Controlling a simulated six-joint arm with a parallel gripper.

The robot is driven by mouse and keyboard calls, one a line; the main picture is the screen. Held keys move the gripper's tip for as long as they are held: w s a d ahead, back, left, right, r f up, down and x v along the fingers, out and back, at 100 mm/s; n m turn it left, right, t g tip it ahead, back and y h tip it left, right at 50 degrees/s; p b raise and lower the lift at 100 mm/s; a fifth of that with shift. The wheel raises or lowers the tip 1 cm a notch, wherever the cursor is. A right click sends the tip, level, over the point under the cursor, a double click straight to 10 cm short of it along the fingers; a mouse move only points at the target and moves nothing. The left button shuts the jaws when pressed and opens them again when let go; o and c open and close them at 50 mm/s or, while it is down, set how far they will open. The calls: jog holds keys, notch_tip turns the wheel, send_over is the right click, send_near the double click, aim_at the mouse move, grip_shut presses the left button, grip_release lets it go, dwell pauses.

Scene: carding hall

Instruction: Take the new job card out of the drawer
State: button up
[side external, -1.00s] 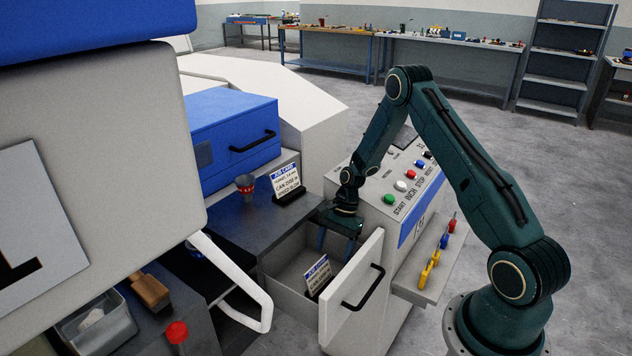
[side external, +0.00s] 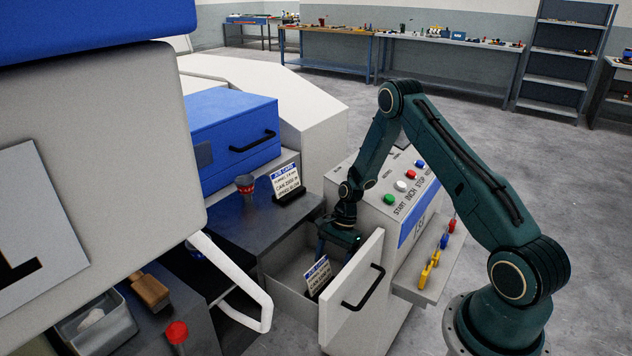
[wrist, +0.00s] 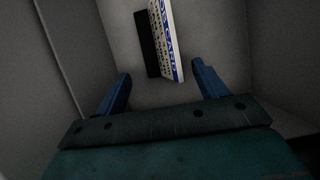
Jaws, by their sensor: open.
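The drawer (side external: 352,297) is pulled open below the dark worktop. Inside it a job card (side external: 318,276), white with a blue heading, stands tilted in a dark holder. In the wrist view the card (wrist: 166,40) is seen nearly edge-on, ahead of and between the fingers. My gripper (wrist: 158,88) is open and empty, its two blue fingers on either side below the card and apart from it. In the side view my gripper (side external: 335,248) is inside the drawer opening toward its back, with the fingertips partly hidden. Another job card (side external: 286,178) stands in a black holder on the worktop.
A red-and-grey cup-like object (side external: 245,186) stands on the worktop (side external: 240,225). A control panel (side external: 408,195) with coloured buttons is at the right. A white bent bar (side external: 250,290) is at the left.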

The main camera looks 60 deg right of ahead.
aim_at(327, 278)
jog(key=shift+x, duration=2.35)
jog(key=shift+c, duration=0.2)
jog(key=shift+r, duration=0.1)
jog(key=c, duration=1)
